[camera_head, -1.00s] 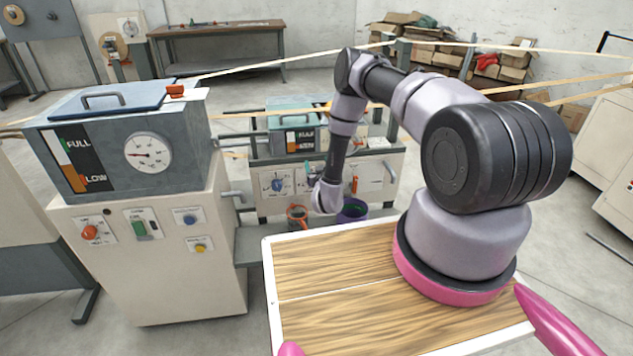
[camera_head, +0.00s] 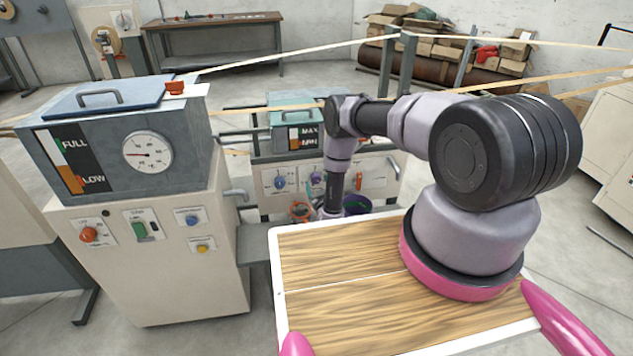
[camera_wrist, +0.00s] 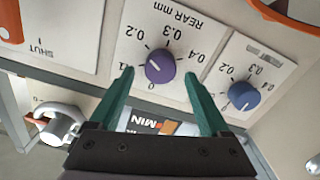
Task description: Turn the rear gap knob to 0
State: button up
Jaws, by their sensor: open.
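In the wrist view the purple rear gap knob (camera_wrist: 160,67) sits on a white plate (camera_wrist: 186,28) marked REAR MM, with a scale from 0 to 0.4 around it. A small pale mark shows on the knob's left part; its exact reading is unclear. My gripper (camera_wrist: 160,76) is open, its two green fingers reaching toward the plate with the knob between the tips in the picture. I cannot tell whether they touch it.
A similar blue knob (camera_wrist: 243,95) is close to the right finger in the wrist view. A metal pipe end (camera_wrist: 60,122) juts out at lower left. An orange ring (camera_wrist: 290,12) is at upper right. A large grey tank (camera_head: 125,140) stands left in the head view.

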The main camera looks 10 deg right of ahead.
jog(key=shift+w, duration=1.05)
grip_shut()
